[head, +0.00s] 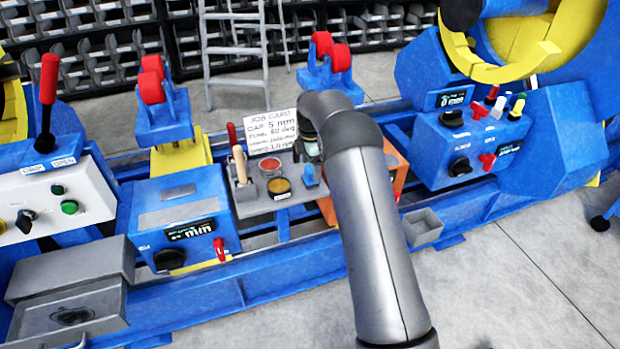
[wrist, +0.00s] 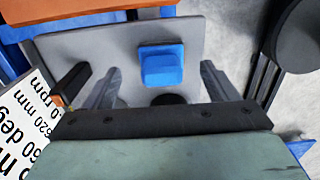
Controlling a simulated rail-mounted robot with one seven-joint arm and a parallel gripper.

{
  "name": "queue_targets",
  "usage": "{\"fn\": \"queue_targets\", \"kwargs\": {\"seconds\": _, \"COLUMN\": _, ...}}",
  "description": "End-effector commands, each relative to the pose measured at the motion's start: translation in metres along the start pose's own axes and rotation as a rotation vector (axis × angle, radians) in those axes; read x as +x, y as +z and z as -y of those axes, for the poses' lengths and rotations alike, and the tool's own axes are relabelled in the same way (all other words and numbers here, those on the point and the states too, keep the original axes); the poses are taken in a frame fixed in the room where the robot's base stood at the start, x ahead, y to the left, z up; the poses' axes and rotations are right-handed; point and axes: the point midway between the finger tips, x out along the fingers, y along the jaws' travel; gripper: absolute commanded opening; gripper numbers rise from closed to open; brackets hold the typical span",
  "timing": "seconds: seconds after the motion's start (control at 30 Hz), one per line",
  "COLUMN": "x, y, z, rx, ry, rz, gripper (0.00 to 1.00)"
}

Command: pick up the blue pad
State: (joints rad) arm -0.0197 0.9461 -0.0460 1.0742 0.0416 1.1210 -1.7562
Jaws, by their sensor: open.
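The blue pad (head: 309,175) is a small blue block on the grey tray (head: 258,207), just left of my arm in the head view. In the wrist view the blue pad (wrist: 161,66) lies on the grey tray surface (wrist: 110,48), ahead of and between my fingers. My gripper (wrist: 160,76) is open, with one finger on each side of the pad's line and nothing between them. In the head view my gripper (head: 307,145) is small and partly hidden by my arm, above the tray's back right part.
A red-topped tin (head: 270,166), a yellow-topped tin (head: 278,187) and a wooden handle (head: 240,166) stand left of the pad. A job card (head: 272,127) stands behind. An orange block (head: 396,165) is right of the tray, partly behind my arm.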

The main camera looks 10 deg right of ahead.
Motion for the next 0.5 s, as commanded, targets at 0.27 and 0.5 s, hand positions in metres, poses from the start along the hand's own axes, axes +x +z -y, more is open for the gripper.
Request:
{"fn": "queue_targets", "kwargs": {"seconds": 0.27, "x": 0.037, "y": 0.000, "z": 0.002, "rx": 0.000, "ry": -0.001, "rz": 0.000, "gripper": 0.80}}
{"fn": "queue_targets", "kwargs": {"seconds": 0.5, "x": 0.037, "y": 0.000, "z": 0.002, "rx": 0.000, "ry": -0.001, "rz": 0.000, "gripper": 0.66}}
